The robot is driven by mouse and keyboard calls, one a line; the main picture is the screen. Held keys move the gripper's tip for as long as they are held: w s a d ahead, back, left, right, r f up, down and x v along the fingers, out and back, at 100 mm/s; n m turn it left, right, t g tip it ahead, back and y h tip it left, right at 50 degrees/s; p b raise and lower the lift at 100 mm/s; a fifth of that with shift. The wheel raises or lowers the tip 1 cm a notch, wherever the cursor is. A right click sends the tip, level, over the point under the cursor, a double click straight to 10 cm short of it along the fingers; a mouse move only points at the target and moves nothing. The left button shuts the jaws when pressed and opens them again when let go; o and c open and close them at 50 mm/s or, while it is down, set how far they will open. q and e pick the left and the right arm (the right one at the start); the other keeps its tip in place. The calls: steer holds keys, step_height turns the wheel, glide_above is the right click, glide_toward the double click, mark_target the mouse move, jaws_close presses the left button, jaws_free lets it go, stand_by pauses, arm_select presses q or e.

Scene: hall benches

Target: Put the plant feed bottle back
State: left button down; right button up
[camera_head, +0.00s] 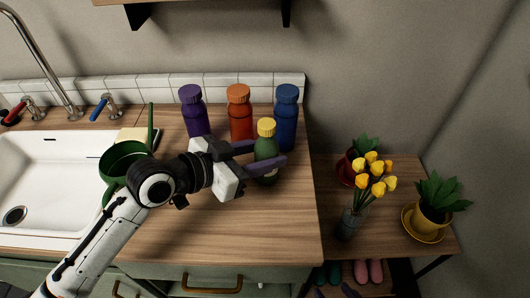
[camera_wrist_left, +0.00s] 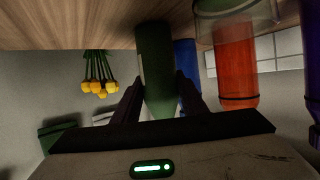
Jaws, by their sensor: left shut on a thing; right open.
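The green bottle with a yellow cap (camera_head: 266,146), which I take to be the plant feed bottle, is upright over the wooden counter (camera_head: 250,225). My left gripper (camera_head: 270,154) reaches it from the left and is shut around its body. The left wrist view, upside down, shows the green bottle (camera_wrist_left: 155,65) between the two fingers (camera_wrist_left: 158,95). I cannot tell whether its base touches the counter. Behind it stand a purple bottle (camera_head: 193,112), an orange bottle (camera_head: 239,108) and a blue bottle (camera_head: 286,110). The fingertips of my right gripper (camera_head: 336,293) show at the bottom edge, apart and empty.
A green watering can (camera_head: 122,158) stands between the sink (camera_head: 45,175) and my left arm. The counter ends at its right edge. Beyond is a lower wooden bench (camera_head: 395,240) with a vase of yellow tulips (camera_head: 352,220) and potted plants (camera_head: 435,210). The counter front is clear.

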arm_select(q)
steer(key=shift+f, duration=0.15)
steer(key=c, duration=1.1)
jaws_free()
steer(key=shift+r, duration=0.25)
steer(key=v, duration=1.2)
steer(key=shift+b, duration=0.35)
